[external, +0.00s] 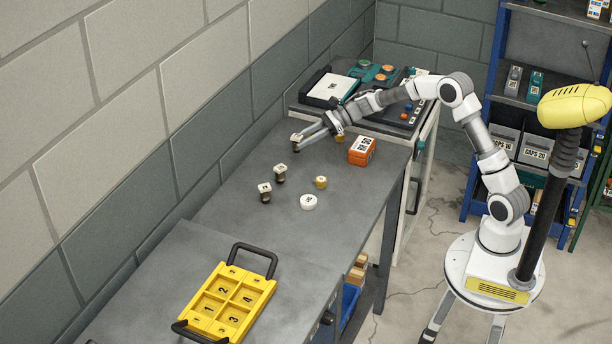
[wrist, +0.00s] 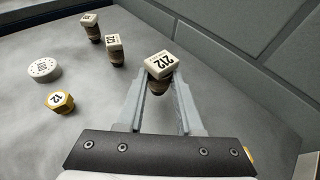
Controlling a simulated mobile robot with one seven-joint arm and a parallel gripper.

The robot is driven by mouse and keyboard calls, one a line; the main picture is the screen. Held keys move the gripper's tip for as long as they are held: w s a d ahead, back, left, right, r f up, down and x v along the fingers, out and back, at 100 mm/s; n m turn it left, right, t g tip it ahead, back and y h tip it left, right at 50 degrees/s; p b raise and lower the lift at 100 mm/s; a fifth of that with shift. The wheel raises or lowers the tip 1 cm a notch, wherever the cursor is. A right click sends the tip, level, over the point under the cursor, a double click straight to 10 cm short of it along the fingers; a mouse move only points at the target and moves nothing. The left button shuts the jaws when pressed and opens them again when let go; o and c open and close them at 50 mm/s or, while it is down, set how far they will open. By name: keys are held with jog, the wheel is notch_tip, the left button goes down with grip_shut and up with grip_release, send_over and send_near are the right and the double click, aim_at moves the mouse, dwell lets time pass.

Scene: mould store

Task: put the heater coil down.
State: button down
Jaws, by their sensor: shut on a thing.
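My gripper (external: 305,138) is shut on a heater coil (wrist: 159,66) with a white cap marked 212 and a brown ribbed body. The coil sits upright between the fingertips near the wall; it also shows in the external view (external: 296,137). I cannot tell whether its base touches the bench. Two similar white-capped coils stand apart on the grey bench (external: 240,215), one nearer (wrist: 115,48) and one farther (wrist: 90,27) in the wrist view.
A white disc (external: 308,202) and a brass hex piece (external: 321,182) lie on the bench. Another brass piece (external: 339,139) and an orange box (external: 362,150) are by my arm. A yellow numbered tray (external: 228,300) stands at the front. Bare bench lies between.

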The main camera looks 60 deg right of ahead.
jog(key=shift+f+b, duration=0.35)
jog(key=shift+f, duration=1.35)
jog(key=shift+f, duration=0.2)
jog(key=c, duration=0.6)
grip_release()
jog(key=shift+o, duration=0.2)
jog(key=shift+r, duration=0.2)
jog(key=p+v, duration=0.1)
jog(key=v, duration=1.1)
